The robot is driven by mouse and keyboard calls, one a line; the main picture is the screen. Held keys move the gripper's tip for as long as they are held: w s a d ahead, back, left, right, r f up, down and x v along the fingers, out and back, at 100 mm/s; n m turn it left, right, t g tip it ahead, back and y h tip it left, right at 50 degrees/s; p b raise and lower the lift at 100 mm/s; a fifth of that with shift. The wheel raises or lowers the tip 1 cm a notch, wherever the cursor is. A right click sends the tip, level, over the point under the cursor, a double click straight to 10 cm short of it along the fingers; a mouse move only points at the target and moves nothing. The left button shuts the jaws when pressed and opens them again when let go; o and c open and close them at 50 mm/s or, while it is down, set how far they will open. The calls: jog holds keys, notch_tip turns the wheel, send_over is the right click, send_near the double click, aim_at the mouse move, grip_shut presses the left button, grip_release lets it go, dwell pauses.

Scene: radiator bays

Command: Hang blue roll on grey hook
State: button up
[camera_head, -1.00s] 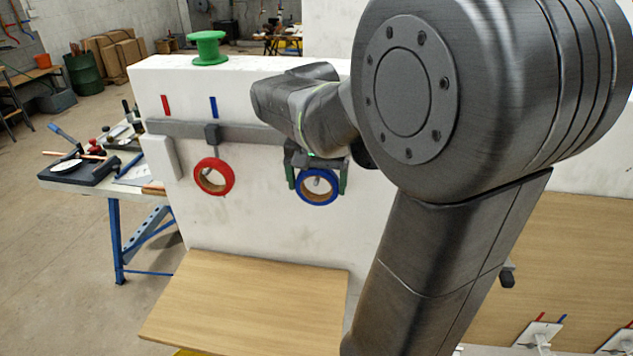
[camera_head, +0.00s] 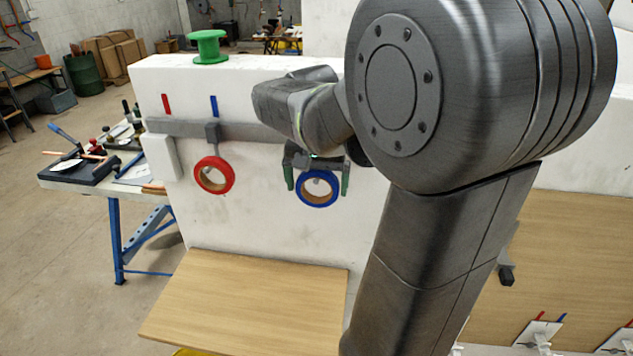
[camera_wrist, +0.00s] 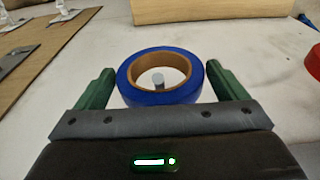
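The blue roll (camera_head: 303,198) is at the front of the white wall block, under the grey rail. A grey peg, seemingly the hook's tip (camera_head: 318,181), shows inside its hole; the hook's mount is hidden behind my gripper. In the wrist view the blue roll (camera_wrist: 150,98) also has the grey hook tip (camera_wrist: 158,79) in its hole. My gripper (camera_head: 317,181) is open, one green finger on each side of the roll. Narrow gaps show between roll and fingers in the head view.
A red roll (camera_head: 201,181) hangs on a hook to the left. The grey rail (camera_head: 175,128) runs along the block. A green spool (camera_head: 209,47) stands on top of the block. A wooden board (camera_head: 245,300) lies below. My arm hides much of the right side.

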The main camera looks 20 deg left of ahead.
jog(key=shift+o, duration=0.4)
jog(key=shift+r, duration=0.1)
notch_tip(320, 180, up, 14)
jog(key=s, duration=0.2)
jog(key=shift+d+f, duration=0.25)
jog(key=f, duration=0.4)
jog(key=w+f, duration=0.1)
jog(key=f, duration=0.3)
jog(key=w+f, duration=0.1)
jog(key=f, duration=0.4)
jog(key=shift+a, duration=0.25)
